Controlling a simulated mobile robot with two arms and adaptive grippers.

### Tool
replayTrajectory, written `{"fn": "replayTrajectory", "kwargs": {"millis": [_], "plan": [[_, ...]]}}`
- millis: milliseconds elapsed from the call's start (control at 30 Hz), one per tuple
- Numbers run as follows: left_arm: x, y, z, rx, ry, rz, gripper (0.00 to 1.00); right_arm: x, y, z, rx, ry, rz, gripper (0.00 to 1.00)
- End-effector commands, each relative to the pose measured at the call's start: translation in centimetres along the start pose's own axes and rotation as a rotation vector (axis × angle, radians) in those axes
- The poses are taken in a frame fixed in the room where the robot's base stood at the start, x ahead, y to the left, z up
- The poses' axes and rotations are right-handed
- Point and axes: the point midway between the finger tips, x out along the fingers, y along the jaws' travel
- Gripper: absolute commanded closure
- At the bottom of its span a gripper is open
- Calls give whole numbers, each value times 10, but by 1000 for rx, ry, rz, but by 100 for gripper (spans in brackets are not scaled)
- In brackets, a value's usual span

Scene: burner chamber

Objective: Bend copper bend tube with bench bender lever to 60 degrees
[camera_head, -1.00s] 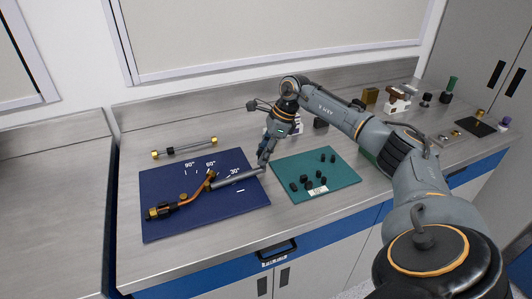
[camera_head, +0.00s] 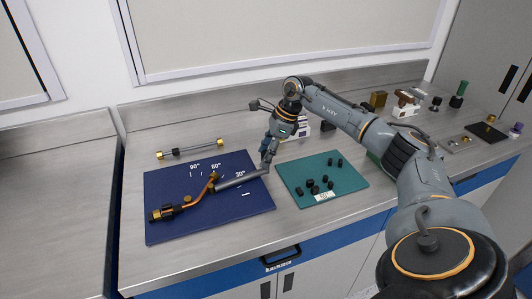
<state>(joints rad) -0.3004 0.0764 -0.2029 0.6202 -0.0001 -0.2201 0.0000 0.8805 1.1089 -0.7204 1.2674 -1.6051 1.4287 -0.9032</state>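The bench bender sits on a dark blue mat (camera_head: 232,208) with angle marks printed on it. The copper bend tube (camera_head: 193,198) runs from the black and brass clamp (camera_head: 163,213) up to the pivot and looks bent. The grey lever (camera_head: 238,181) points right and slightly up, just below the 30° label, well short of the 60° mark. My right gripper (camera_head: 265,165) points down at the lever's outer end and appears to touch it. Its fingers are too small and overlapped to tell whether they are shut on it. My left gripper is out of view.
A straight rod with brass ends (camera_head: 190,149) lies behind the blue mat. A teal mat (camera_head: 345,180) with several small black parts lies to the right. Other fixtures and a dark tray (camera_head: 487,132) stand at the far right. The counter's left front is clear.

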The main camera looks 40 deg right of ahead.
Motion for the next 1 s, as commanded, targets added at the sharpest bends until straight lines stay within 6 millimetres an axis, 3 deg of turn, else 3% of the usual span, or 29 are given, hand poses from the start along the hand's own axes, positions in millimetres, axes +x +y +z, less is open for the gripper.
{"fn": "replayTrajectory", "kwargs": {"millis": [233,700,1000], "plan": [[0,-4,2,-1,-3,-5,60,-9,0,0,-1,1,-1,46],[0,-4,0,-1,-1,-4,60,-100,-1,1,-1,-1,-2,46],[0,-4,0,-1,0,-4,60,-120,0,1,-1,1,1,46]]}}
